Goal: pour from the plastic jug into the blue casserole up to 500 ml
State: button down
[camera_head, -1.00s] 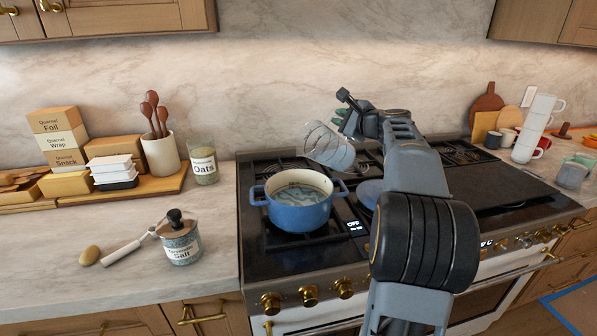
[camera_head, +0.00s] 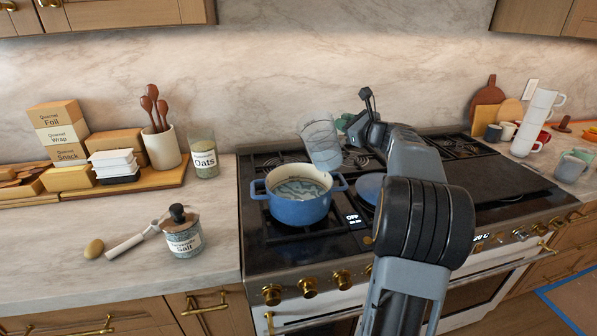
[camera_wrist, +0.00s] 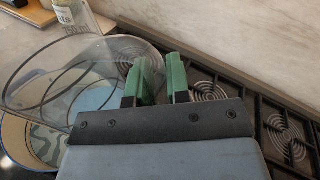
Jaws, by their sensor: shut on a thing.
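The clear plastic jug (camera_head: 320,146) is held above the stove, just behind and right of the blue casserole (camera_head: 298,211). It is nearly upright with a slight lean to the left, and no stream shows. In the wrist view the transparent jug (camera_wrist: 38,82) is to the left of my gripper (camera_wrist: 163,78). The green fingers are shut on the jug, at its right side; the exact grip is hard to see. The casserole stands open on the front left burner with pale bluish liquid in it. Its level against any mark cannot be read.
A blue lid (camera_head: 369,188) lies on the stove right of the casserole, partly behind my arm. A salt jar (camera_head: 183,237) and an oats jar (camera_head: 204,158) stand on the left counter. White stacked cups (camera_head: 532,124) stand at the right. The griddle (camera_head: 503,181) is clear.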

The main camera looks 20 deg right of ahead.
jog(key=shift+f+m, duration=0.65)
jog(key=shift+m, duration=0.25)
jog(key=shift+a+f+m+t+b, duration=0.25)
jog(key=shift+a+f+m+b, duration=0.05)
jog(key=shift+f+m, duration=0.35)
jog(key=shift+a+f+m+t+b, duration=0.25)
jog(key=shift+f+m, duration=0.3)
jog(key=shift+f, duration=0.15)
jog(key=shift+a, duration=0.1)
